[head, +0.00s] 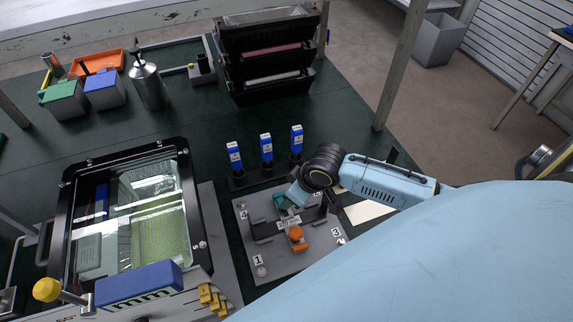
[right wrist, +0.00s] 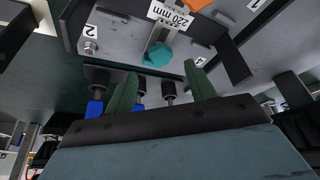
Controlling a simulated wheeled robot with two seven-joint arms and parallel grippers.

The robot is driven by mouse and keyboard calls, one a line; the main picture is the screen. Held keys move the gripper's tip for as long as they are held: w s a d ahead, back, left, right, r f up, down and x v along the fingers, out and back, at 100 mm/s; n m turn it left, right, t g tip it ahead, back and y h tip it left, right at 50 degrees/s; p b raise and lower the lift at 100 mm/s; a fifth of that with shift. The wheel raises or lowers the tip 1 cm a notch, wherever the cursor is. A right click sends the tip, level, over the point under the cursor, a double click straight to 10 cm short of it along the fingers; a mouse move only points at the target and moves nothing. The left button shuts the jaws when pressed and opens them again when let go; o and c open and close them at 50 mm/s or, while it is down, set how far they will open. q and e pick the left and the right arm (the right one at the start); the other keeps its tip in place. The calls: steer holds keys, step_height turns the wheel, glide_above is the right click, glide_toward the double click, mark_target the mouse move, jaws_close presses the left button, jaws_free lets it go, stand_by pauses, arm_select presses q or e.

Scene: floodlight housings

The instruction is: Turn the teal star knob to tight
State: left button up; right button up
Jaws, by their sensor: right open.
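The teal star knob (right wrist: 158,54) sits on the grey fixture plate (head: 265,262), close to the "220 mm" label. In the head view the teal knob (head: 281,201) shows beside my right gripper (head: 292,203), partly covered by it. An orange knob (head: 297,238) sits on the same plate. In the right wrist view my right gripper (right wrist: 160,92) is open, with its two green fingers apart. The teal knob lies beyond the fingertips, between their lines, and looks apart from them. My left gripper does not show.
Several blue-topped drivers (head: 266,150) stand in a rack behind the plate. A floodlight housing (head: 130,215) with a glass front lies at left. Black stacked bins (head: 265,60) stand at the back. Dark upright brackets (right wrist: 235,60) flank the knob. Green tabletop is clear right of the bins.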

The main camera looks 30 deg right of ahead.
steer(key=b+x, duration=0.1)
steer(key=x, duration=0.5)
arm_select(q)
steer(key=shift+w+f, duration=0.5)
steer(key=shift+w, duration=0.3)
arm_select(e)
steer(key=shift+r, duration=0.1)
steer(key=shift+c, duration=0.2)
steer(key=c, duration=0.9)
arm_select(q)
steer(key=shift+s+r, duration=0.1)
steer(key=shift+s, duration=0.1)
arm_select(e)
steer(key=shift+c, duration=0.2)
